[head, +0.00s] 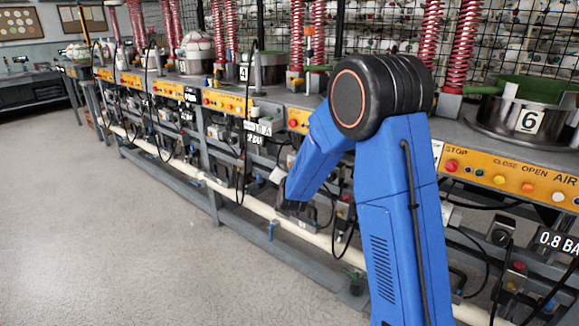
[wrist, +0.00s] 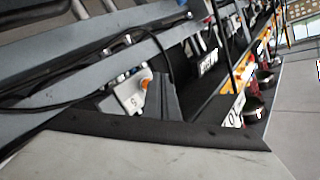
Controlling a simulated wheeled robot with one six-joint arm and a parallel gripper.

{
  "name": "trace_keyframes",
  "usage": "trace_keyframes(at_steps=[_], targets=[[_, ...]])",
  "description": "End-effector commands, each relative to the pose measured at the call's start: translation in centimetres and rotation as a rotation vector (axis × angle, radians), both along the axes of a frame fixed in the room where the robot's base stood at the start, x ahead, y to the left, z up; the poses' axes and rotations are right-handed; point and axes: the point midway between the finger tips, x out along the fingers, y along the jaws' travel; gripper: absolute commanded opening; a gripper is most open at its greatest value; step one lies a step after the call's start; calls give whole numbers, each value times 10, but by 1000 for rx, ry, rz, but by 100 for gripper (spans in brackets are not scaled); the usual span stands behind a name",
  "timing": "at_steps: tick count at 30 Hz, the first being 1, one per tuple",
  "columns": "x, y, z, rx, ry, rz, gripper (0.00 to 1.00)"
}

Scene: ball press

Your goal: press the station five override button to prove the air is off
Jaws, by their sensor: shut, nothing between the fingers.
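My gripper (head: 287,205) reaches under the row of presses, at the left of my blue arm in the head view. In the wrist view its dark, closed fingers (wrist: 162,98) point at a small pale valve block marked 5 (wrist: 128,97). A small orange button (wrist: 145,84) shows at the block's edge, right by the fingertips. I cannot tell whether the fingers touch it or whether it is pushed in. Station five's panel (head: 298,120) is mostly hidden behind my arm in the head view.
Station six (head: 528,121) stands right, its panel (head: 510,178) bearing coloured buttons; station four (head: 244,73) stands left. Grey frame rails, a pale pipe (head: 240,197) and black hoses surround the gripper. A 0.8 BA display (head: 558,243) hangs at right. The floor (head: 90,230) at left is clear.

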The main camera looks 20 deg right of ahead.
Motion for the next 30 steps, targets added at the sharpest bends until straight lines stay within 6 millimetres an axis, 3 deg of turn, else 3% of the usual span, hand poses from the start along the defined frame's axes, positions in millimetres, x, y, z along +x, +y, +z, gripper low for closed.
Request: trace_keyframes(at_steps=[30], targets=[[5,-7,0,1,-1,-1,0]])
